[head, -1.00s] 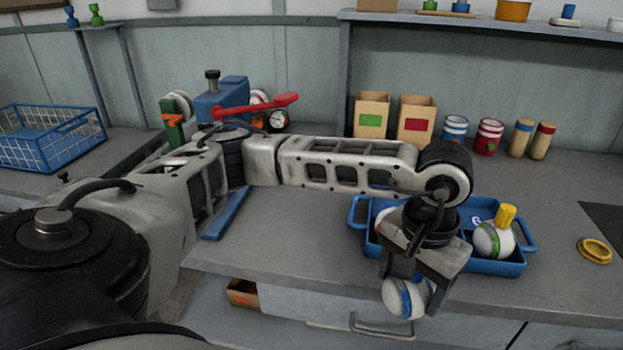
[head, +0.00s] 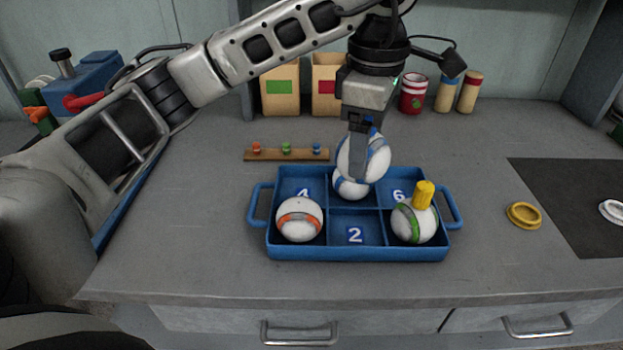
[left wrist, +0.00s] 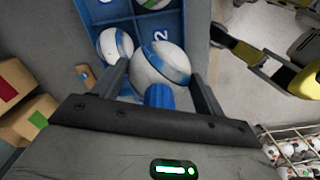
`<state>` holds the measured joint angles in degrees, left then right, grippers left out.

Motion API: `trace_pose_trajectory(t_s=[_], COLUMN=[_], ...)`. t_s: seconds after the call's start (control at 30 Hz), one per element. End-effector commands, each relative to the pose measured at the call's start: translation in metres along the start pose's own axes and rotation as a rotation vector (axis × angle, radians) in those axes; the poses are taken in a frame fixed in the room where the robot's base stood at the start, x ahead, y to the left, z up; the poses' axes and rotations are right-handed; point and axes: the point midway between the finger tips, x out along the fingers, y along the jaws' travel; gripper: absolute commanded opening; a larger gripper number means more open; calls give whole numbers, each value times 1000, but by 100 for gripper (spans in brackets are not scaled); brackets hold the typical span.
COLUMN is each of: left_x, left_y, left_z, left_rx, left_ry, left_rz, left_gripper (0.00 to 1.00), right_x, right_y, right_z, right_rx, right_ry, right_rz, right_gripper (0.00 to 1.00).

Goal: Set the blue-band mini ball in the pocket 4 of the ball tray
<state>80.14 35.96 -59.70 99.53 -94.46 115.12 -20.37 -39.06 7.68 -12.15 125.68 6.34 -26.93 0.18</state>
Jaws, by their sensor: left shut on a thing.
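My left gripper (head: 362,150) is shut on a white ball with a blue band (head: 378,160), held above the back of the blue ball tray (head: 360,254). In the left wrist view the held ball (left wrist: 148,72) sits between the fingers, with a blue peg (left wrist: 159,96) on its gripper side. Pocket 4 (head: 303,192), back left, looks empty. A second blue-banded white ball (head: 349,188) shows below the held one in the back middle pocket; the held ball partly hides it. It also shows in the left wrist view (left wrist: 115,44). My right gripper is not in view.
An orange-banded ball (head: 300,220) fills the front left pocket. A green-banded ball (head: 413,223) with a yellow peg (head: 423,194) fills the front right. Pocket 2 (head: 355,234) is empty. A peg board (head: 286,154) lies behind the tray, a yellow ring (head: 523,215) to its right.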

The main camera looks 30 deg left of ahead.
Motion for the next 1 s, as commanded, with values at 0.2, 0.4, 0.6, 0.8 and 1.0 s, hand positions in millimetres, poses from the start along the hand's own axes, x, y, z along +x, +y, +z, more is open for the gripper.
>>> trace_pose_trajectory(t_s=[0.2, 0.4, 0.6, 0.8, 1.0], left_x=[22, 48, 79, 90, 113], left_y=[20, 41, 52, 57, 59], left_z=[-43, -85, -108, -116, -122], left_rx=[-19, -15, -12, -9, -8], left_ry=[2, 2, 2, 2, 3], left_rz=[-5, -7, -3, -1, -5], left_gripper=[48, 48, 48, 48, 48], right_x=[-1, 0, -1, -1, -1], right_y=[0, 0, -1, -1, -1], right_z=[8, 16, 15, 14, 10], right_rx=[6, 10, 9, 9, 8], right_ry=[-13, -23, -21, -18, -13], right_rz=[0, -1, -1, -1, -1], right_gripper=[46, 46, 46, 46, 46])
